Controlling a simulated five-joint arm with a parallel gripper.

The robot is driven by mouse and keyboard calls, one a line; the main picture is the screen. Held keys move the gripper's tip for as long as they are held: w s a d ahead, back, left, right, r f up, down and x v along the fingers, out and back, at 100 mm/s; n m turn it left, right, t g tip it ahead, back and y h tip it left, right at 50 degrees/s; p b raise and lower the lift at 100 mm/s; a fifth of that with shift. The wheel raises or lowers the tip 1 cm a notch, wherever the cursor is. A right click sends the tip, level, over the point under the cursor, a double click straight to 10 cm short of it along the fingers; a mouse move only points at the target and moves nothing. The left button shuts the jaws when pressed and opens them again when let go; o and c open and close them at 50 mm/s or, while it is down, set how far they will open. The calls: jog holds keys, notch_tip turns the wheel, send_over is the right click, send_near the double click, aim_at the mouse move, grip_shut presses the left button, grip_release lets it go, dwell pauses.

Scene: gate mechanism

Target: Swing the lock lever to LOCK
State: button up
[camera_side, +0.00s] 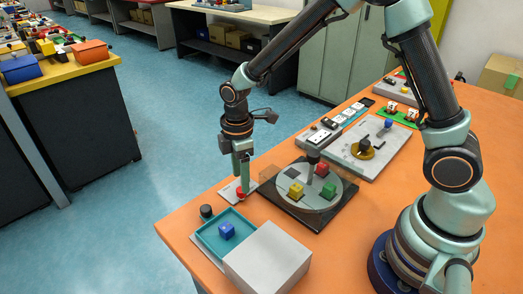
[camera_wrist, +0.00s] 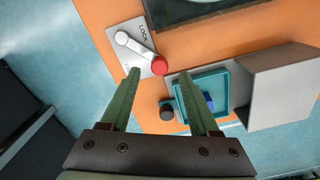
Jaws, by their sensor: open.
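The lock lever is a pale arm (camera_wrist: 137,49) on a small white plate (camera_wrist: 127,24), with a round red knob (camera_wrist: 160,66) at its end. The word LOCK is printed near the plate's upper right edge; the lever points below it, to the lower right. Another marking is partly hidden by my left finger. My gripper (camera_wrist: 158,76) is open, and in the wrist view the knob appears between and just beyond its fingertips. In the side view my gripper (camera_side: 242,182) points down over the plate, close to the red knob (camera_side: 240,193). Contact cannot be told.
A teal tray (camera_wrist: 225,103) with a blue cube (camera_side: 226,230) and a grey box (camera_side: 268,258) stand beside the plate, with a dark round knob (camera_side: 206,211) nearby. A turntable (camera_side: 330,200) with coloured blocks lies right of the lever. The orange table's edge is close.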

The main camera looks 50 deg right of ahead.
notch_tip(320, 180, up, 8)
jog(key=shift+r, duration=0.15)
dwell(0.4)
